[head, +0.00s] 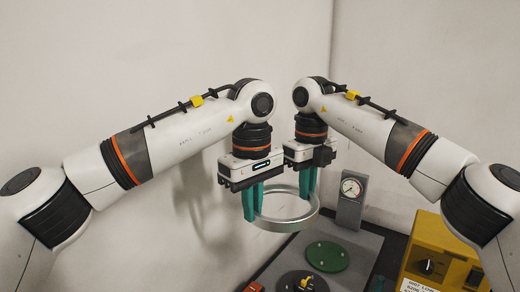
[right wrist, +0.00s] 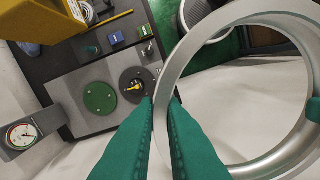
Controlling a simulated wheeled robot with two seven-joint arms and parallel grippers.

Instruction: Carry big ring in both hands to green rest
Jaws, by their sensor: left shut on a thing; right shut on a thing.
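The big ring (head: 284,223) is a silver metal ring held in the air, roughly level in the head view. My left gripper (head: 252,212) is shut on its left side with green fingers. My right gripper (head: 308,190) is shut on its far right side. In the right wrist view the ring (right wrist: 172,75) fills the right half, its wall between my two green fingers (right wrist: 165,110). The green rest (head: 327,257) is a round green disc on the grey bench, below and right of the ring. It also shows in the right wrist view (right wrist: 99,97), with nothing on it.
A black round rest (head: 302,283) with a yellow piece stands in front of the green rest. A dial gauge (head: 351,190) stands behind it. A yellow box (head: 440,250) is at the right. A red item (head: 256,287) lies at the bench's left edge. Pale walls close the back.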

